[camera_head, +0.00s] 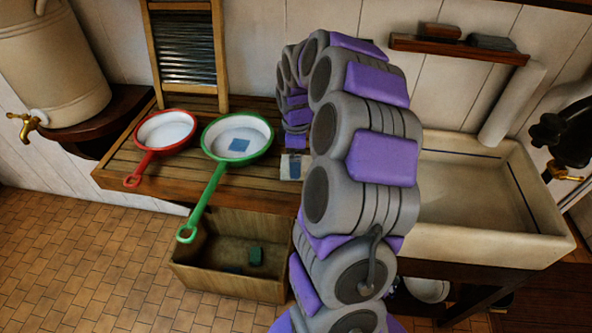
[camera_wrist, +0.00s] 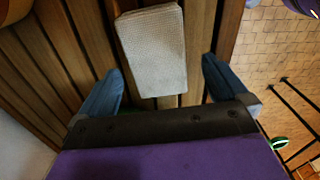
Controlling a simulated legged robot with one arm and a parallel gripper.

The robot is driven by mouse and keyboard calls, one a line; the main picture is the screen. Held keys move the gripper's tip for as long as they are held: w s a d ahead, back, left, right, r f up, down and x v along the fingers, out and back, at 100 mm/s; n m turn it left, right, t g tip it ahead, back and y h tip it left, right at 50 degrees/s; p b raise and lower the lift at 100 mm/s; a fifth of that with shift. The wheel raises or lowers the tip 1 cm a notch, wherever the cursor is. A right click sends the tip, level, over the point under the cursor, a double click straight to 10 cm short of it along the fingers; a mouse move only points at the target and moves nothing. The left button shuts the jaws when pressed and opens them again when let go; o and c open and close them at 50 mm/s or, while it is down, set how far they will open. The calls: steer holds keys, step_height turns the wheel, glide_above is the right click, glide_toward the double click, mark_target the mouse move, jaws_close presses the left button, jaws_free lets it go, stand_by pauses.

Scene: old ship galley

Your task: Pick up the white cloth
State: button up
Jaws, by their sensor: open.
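The white cloth (camera_wrist: 152,50) is a folded, textured oblong lying flat on the wooden slats (camera_wrist: 95,35) in the wrist view. My gripper (camera_wrist: 162,68) is open, with one blue finger to each side of the cloth's near end in the picture. The fingers do not visibly touch it, and I cannot tell their height above it. In the head view, a small part of the pale cloth (camera_head: 285,166) shows on the slatted counter (camera_head: 112,172), beside my arm. My arm hides the rest of it and most of the gripper.
A red pan (camera_head: 166,131) and a green pan (camera_head: 236,137) with a blue square in it stand left of the cloth. A washboard (camera_head: 187,50) leans behind. A wooden box (camera_head: 229,277) sits below, and a white sink (camera_head: 483,240) is at right.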

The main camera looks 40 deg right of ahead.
steer(key=f, duration=0.1)
steer(key=d+f, duration=0.2)
steer(key=shift+f+b, duration=0.3)
steer(key=shift+f, duration=0.1)
steer(key=shift+a+r, duration=0.15)
steer(key=shift+a, duration=0.45)
steer(key=shift+a+r, duration=0.15)
steer(key=shift+a, duration=0.4)
steer(key=shift+c, duration=0.6)
steer(key=shift+a, duration=0.25)
steer(key=shift+c, duration=1.4)
steer(key=shift+d+f, duration=0.15)
steer(key=shift+d, duration=0.75)
steer(key=c, duration=0.4)
steer(key=shift+c, duration=1.4)
steer(key=shift+a, duration=0.35)
steer(key=shift+r, duration=0.55)
step_height(320, 180, up, 3)
steer(key=shift+d+f+p, duration=0.1)
steer(key=shift+f+p, duration=0.05)
steer(key=shift+p, duration=0.45)
steer(key=s+a+r+p, duration=0.1)
steer(key=s+a+p, duration=0.1)
steer(key=a, duration=1.4)
steer(key=shift+s+r, duration=0.2)
steer(key=shift+d, duration=0.1)
